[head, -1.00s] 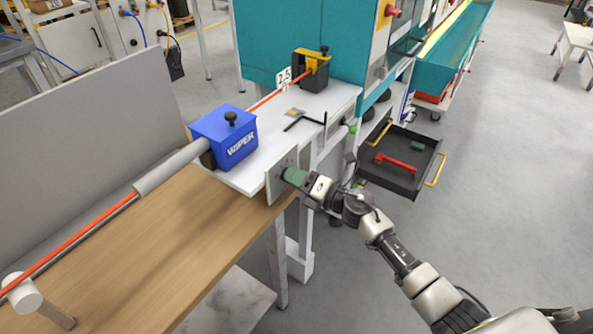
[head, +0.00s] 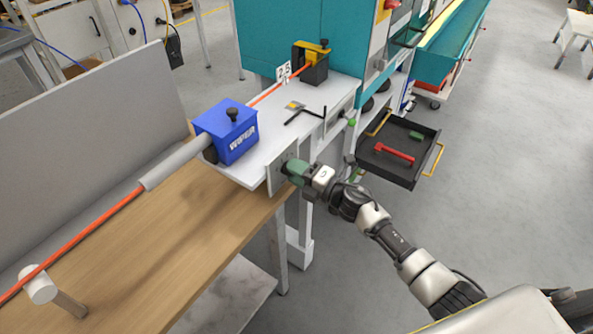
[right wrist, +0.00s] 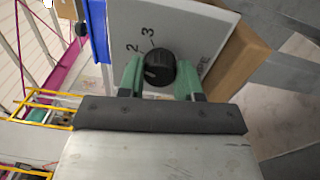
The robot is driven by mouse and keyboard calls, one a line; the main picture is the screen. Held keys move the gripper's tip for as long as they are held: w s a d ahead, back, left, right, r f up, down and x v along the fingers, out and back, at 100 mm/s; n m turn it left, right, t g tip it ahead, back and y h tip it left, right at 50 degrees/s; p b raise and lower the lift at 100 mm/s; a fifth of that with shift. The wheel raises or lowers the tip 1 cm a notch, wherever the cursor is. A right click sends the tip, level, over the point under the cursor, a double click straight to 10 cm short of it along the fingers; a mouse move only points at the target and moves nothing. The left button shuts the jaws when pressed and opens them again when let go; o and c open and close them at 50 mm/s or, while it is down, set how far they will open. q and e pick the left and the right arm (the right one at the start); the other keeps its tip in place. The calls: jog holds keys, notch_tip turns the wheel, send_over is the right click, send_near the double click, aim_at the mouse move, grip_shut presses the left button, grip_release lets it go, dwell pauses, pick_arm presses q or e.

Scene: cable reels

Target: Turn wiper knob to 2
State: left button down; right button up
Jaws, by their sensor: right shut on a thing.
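The wiper knob (right wrist: 159,68) is round and black and sits on a light grey plate (right wrist: 192,28) marked with the numerals 2 and 3. My right gripper (right wrist: 160,72) has its green fingers shut on the knob, one at each side. A small pale mark shows on the knob, but I cannot tell which numeral it points to. In the head view my right gripper (head: 294,168) is at the plate (head: 276,178) on the bench end, and its fingers hide the knob. The blue WIPER box (head: 224,132) stands behind the plate. My left gripper is not in view.
A black tray (head: 430,152) with a red handle (head: 394,155) lies beyond my right arm. An orange cable (head: 95,230) runs through the blue box. A black hex key (head: 305,113) lies on the white bench top (head: 270,135).

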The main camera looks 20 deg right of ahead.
jog(key=o, duration=0.9)
jog(key=shift+b+v, duration=0.85)
jog(key=shift+v, duration=4.6)
